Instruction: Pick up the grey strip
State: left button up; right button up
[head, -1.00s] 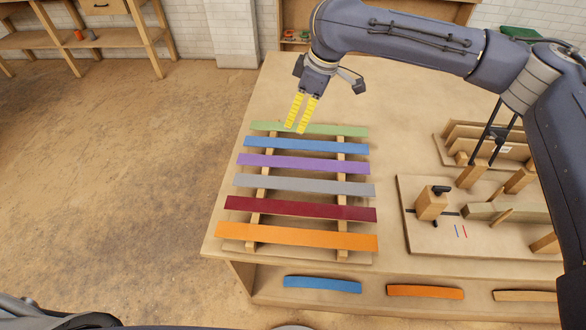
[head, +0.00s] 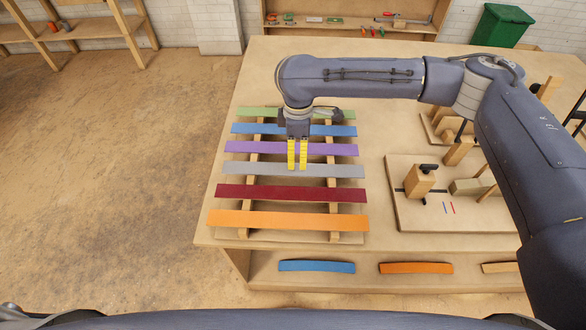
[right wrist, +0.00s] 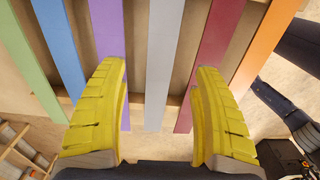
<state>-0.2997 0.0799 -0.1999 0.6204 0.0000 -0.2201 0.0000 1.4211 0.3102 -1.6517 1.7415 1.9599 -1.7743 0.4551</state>
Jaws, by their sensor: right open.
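The grey strip (head: 330,171) lies across two wooden rails on the table, between the purple strip (head: 245,147) and the dark red strip (head: 300,194). My right gripper (head: 297,168) is above the strips, with its yellow fingertips over the grey strip's middle in the head view. In the right wrist view the grey strip (right wrist: 162,65) runs between the two open yellow fingers (right wrist: 160,100), with nothing held. The left finger overlaps the purple strip and the right finger is near the dark red one. My left gripper is not in view.
Blue (head: 245,129), green (head: 255,113) and orange (head: 290,220) strips lie on the same rails (head: 335,237). A clamping board (head: 410,215) stands to the right. Curved pieces, including a blue one (head: 316,266), lie on the lower front shelf. A green bin (head: 502,25) stands behind.

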aim_at(298, 169)
jog(key=shift+s+d+f, duration=0.1)
jog(key=shift+f, duration=3.5)
jog(key=shift+f, duration=0.25)
jog(key=shift+c, duration=0.5)
